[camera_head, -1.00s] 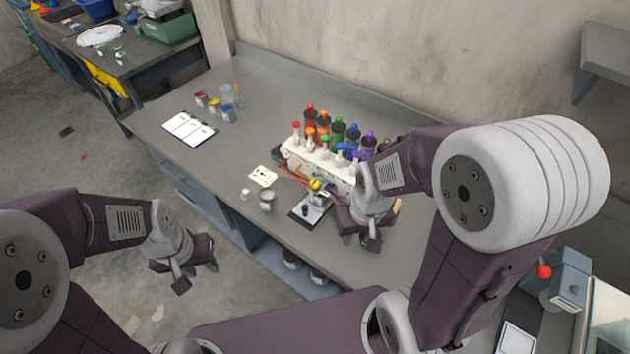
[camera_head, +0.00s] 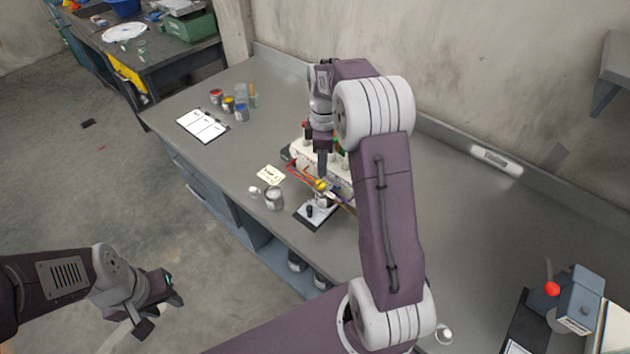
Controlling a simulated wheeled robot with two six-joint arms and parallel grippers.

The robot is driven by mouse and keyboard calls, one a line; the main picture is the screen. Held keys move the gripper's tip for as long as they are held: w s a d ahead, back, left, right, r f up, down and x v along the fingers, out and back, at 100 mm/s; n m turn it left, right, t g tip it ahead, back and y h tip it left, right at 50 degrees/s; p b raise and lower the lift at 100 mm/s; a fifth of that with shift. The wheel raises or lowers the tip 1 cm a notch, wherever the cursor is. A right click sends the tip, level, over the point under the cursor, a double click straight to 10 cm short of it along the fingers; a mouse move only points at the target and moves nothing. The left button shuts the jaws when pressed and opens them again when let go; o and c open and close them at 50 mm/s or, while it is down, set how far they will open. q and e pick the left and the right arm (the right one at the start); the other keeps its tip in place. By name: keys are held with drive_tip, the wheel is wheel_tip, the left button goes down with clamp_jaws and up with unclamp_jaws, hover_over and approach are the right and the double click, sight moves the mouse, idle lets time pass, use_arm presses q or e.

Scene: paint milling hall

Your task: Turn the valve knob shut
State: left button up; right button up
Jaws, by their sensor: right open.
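A white rack of paint bottles (camera_head: 302,157) stands on the grey bench, mostly hidden behind my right arm. A small yellow knob-like part (camera_head: 321,185) shows in front of it, above a small stand on a dark and white base (camera_head: 316,211). I cannot tell for certain which part is the valve knob. My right gripper (camera_head: 322,165) is open and points down over the front of the rack, just above and behind the yellow part. Contact cannot be made out. My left gripper (camera_head: 162,312) is open and empty, off the bench over the floor.
A glass jar (camera_head: 274,198) and a pale card (camera_head: 271,174) lie left of the stand. Paint pots (camera_head: 229,104) and a clipboard (camera_head: 202,125) are further left. A grey device with a red ball (camera_head: 551,289) stands at right. The bench between is largely clear.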

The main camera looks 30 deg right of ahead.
sight(321, 184)
wheel_tip(321, 184, down, 9)
drive_tip(key=shift+s+a+r+p, duration=0.1)
drive_tip(key=shift+p, duration=0.35)
clamp_jaws()
